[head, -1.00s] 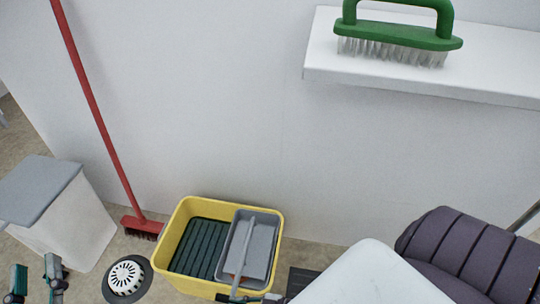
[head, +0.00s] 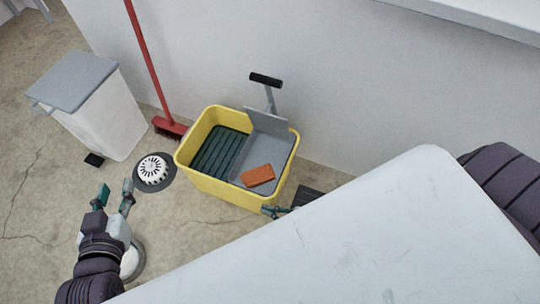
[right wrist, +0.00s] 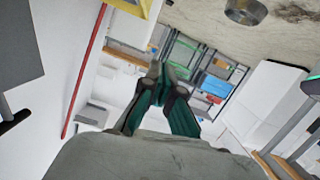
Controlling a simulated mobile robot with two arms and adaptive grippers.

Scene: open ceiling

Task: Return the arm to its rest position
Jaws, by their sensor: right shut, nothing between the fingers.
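My left gripper (head: 116,190) is at the lower left of the head view, above the floor. Its two fingers are apart with nothing between them. My right gripper (head: 272,211) shows only partly in the head view, by the front right edge of a yellow bucket (head: 190,170); my pale arm hides the rest. Whether it touches the bucket cannot be told. In the right wrist view the right gripper (right wrist: 160,74) has its fingers together and empty.
The bucket's grey wringer has its lever (head: 268,90) up, with an orange block (head: 257,175) inside. A red broom (head: 146,60), a lidded bin (head: 105,120) and a round white floor grate (head: 153,169) stand left. A white shelf (head: 490,20) juts out upper right.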

